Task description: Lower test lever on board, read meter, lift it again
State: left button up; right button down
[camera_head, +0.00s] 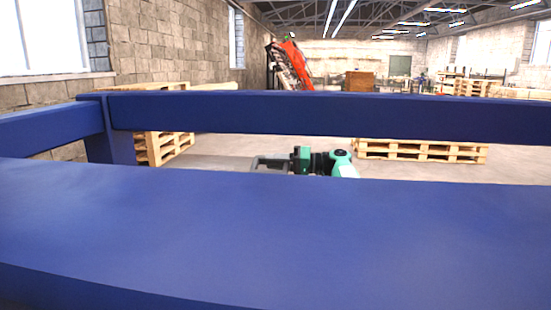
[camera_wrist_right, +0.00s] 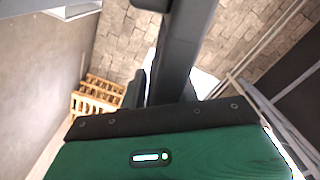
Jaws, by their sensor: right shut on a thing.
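My right gripper (camera_head: 260,164) shows small beyond the wide blue beam in the head view, grey, with the green and black wrist to its right. The beam cuts off its lower side. In the right wrist view its dark grey fingers (camera_wrist_right: 178,55) reach up from a green body with a black screwed strip and a small lit slot. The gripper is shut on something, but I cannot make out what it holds. The board, the test lever and the meter cannot be made out in either view. My left gripper is not in view.
A wide blue beam (camera_head: 270,235) fills the front of the head view and a thinner blue rail (camera_head: 300,112) crosses behind it. Wooden pallets (camera_head: 420,151) stand on the floor beyond. A red machine (camera_head: 290,65) stands farther back. A wooden pallet (camera_wrist_right: 97,97) shows in the wrist view.

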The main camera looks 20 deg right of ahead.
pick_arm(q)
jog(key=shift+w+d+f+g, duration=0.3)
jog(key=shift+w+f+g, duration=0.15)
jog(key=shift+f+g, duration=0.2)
pick_arm(e)
jog(key=f+m, duration=0.1)
jog(key=f, duration=0.2)
jog(key=shift+w, duration=0.2)
jog(key=c, duration=1.2)
grip_release()
jog(key=shift+r, duration=0.1)
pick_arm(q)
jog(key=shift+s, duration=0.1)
pick_arm(e)
jog(key=shift+d, duration=0.1)
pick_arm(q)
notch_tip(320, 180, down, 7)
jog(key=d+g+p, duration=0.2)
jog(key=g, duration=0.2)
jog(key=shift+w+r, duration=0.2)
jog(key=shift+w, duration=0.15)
pick_arm(e)
jog(key=v, duration=1.2)
